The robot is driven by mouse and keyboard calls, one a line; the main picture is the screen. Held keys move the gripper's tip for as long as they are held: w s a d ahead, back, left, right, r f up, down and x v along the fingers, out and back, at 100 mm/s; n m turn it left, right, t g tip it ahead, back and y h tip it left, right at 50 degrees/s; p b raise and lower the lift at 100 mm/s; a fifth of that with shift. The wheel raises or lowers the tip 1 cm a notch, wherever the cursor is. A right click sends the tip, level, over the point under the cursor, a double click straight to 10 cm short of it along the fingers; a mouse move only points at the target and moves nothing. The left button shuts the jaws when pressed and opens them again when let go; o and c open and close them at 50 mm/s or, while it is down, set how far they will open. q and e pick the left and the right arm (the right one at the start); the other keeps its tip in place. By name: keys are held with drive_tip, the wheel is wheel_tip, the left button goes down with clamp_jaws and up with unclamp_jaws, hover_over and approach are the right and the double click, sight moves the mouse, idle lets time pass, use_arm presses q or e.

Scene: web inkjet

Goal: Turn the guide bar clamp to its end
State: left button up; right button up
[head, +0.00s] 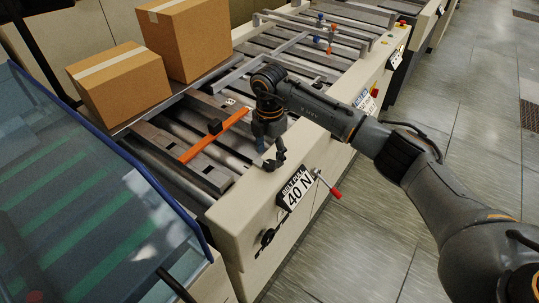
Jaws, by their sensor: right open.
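An orange guide bar (212,138) lies across the conveyor rollers, with a small black block (215,126) beside it. On the side panel, a lever (327,185) with a red grip sticks out beside a sign that seems to read 40 N. A dark round knob (267,236) sits lower on the same panel. I cannot tell which of these parts is the clamp. My right gripper (273,162) is open and points down over the conveyor's near edge, above and left of the lever and apart from it. My left gripper is not in view.
Two cardboard boxes (118,78) (186,35) stand at the conveyor's far left. A blue-edged clear cover (90,190) fills the lower left. Small blue and orange knobs (320,20) (331,35) sit further along the conveyor. The tiled floor (470,120) at right is clear.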

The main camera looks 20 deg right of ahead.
sight(270, 163)
wheel_tip(270, 163, down, 2)
drive_tip(key=shift+f, duration=0.5)
drive_tip(key=shift+c, duration=0.2)
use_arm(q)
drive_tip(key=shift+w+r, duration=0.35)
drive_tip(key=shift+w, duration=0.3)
use_arm(e)
drive_tip(key=c, duration=1.1)
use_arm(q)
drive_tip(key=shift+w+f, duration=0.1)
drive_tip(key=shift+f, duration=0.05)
use_arm(e)
drive_tip(key=shift+c, duration=0.2)
